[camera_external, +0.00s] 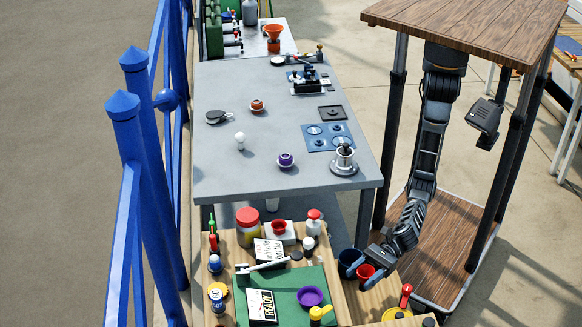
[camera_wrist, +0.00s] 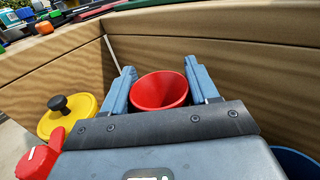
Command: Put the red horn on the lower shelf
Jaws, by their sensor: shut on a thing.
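The red horn (camera_external: 366,271) is a small red flared cone in the external view, at the right side of the wooden bench. In the wrist view its wide round mouth (camera_wrist: 160,90) faces the camera. My gripper (camera_external: 367,275) is shut on it, with one blue-grey finger on each side in the wrist view (camera_wrist: 160,88). The horn's lower part is hidden. A wooden surface (camera_external: 372,302) lies beside and below my gripper at the bench's right side; I cannot tell for certain whether it is the lower shelf.
A dark blue cup (camera_external: 350,261) is close beside the horn. A yellow lidded thing with a black knob (camera_wrist: 68,112) and a red handle (camera_wrist: 40,158) are near my gripper. A wooden wall (camera_wrist: 225,65) rises behind the horn. The bench top (camera_external: 335,285) is crowded.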

